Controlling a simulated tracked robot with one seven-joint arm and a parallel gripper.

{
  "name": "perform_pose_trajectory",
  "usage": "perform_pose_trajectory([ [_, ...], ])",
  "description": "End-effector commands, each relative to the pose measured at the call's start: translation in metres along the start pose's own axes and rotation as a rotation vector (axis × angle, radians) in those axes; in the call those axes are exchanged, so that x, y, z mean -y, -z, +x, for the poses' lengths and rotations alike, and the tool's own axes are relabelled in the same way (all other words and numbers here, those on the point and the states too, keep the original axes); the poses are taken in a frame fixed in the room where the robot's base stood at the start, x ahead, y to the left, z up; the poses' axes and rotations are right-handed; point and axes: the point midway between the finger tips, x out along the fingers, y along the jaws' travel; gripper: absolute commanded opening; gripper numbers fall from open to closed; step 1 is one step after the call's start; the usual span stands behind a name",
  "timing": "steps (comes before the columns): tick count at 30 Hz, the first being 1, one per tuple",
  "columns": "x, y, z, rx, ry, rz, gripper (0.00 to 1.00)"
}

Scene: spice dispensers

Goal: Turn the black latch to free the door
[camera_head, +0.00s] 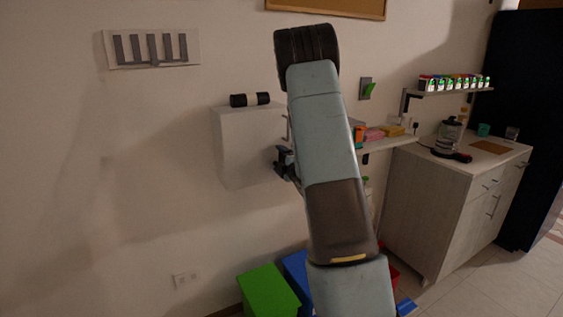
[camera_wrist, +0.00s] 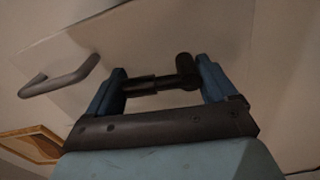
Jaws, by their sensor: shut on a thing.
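The white wall cabinet (camera_head: 243,150) stands left of my arm in the head view. Its door (camera_wrist: 85,55) fills much of the wrist view, with a grey bar handle (camera_wrist: 62,77) at the left. The black latch (camera_wrist: 160,84) lies between my gripper's two blue fingers, with its thick rounded end (camera_wrist: 184,65) near the right finger. My gripper (camera_wrist: 164,86) is shut on the latch. In the head view my gripper (camera_head: 284,163) is at the cabinet's right side, and my arm partly covers that side. The latch cannot be made out there.
A black dumbbell-like object (camera_head: 250,100) lies on the cabinet top. A shelf with colourful packets (camera_head: 375,135) is right of my arm. A counter (camera_head: 440,205) with a blender (camera_head: 448,137) stands farther right. Green (camera_head: 268,290) and blue (camera_head: 296,272) bins are on the floor below.

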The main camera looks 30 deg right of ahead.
Motion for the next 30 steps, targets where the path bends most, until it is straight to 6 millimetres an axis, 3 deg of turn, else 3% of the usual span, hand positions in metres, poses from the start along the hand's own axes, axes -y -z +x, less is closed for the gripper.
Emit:
perform_pose_trajectory([
  [10,0.002,0.0064,0.0004,-0.004,0.002,-0.137,0.55],
  [26,0.0029,0.0077,0.0005,-0.005,0.004,-0.161,0.55],
  [27,0.0029,0.0077,0.0005,-0.005,0.004,-0.161,0.87],
  [30,0.0028,0.0077,0.0005,-0.005,0.003,-0.16,0.97],
])
